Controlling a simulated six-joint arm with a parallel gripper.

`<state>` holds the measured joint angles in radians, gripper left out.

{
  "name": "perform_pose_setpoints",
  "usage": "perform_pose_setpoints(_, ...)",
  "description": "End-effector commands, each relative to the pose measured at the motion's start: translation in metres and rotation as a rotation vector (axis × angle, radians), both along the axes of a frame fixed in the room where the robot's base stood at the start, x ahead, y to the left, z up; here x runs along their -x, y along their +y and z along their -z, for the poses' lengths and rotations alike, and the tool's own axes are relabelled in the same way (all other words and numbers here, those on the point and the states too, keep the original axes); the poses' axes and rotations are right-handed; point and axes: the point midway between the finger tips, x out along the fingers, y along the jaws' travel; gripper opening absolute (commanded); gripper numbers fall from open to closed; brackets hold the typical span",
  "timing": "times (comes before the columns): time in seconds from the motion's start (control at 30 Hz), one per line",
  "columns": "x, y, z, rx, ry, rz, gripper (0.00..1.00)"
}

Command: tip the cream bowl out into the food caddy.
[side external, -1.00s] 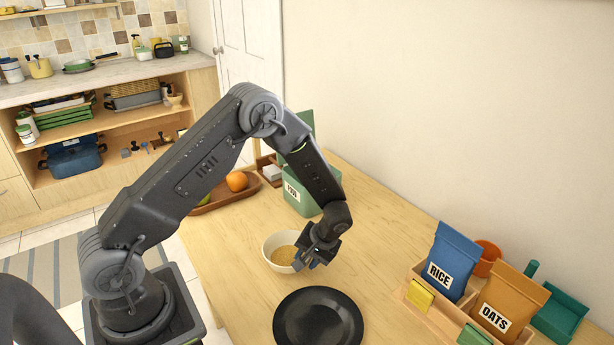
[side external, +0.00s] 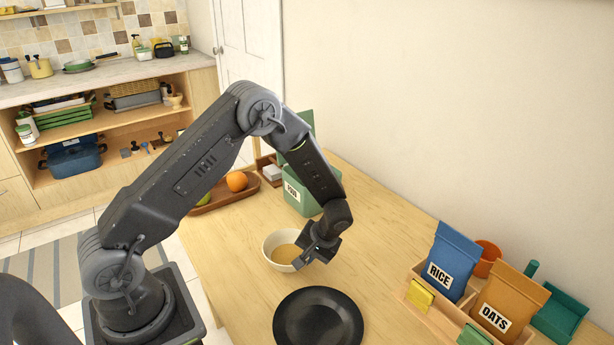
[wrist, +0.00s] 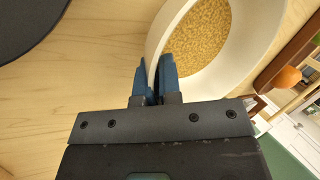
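The cream bowl (side external: 268,250) stands upright on the wooden table and holds a tan, grainy food. In the wrist view the bowl (wrist: 185,22) fills the upper middle. My gripper (side external: 302,262) is at the bowl's right side. In the wrist view its blue fingers (wrist: 155,78) are closed on the bowl's rim, one outside the wall and one inside. The green food caddy (side external: 296,200) stands behind the bowl with its lid raised; my arm hides part of it and of its label.
A black plate (side external: 318,318) lies in front of the bowl. A wooden tray (side external: 225,198) with fruit is left of the caddy. A wooden rack (side external: 425,312) with the rice bag (side external: 450,262) and oats bag (side external: 508,303) stands at right. Table between is clear.

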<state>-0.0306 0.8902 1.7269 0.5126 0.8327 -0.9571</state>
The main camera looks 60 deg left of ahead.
Motion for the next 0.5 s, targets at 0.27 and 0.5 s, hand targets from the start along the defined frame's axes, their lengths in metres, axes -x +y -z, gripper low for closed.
perform_pose_setpoints(0.27, 0.000, 0.000, -0.022, 0.000, -0.001, 0.000, 0.00)
perform_pose_setpoints(0.5, 0.000, 0.000, -0.040, 0.000, -0.001, 0.000, 0.00)
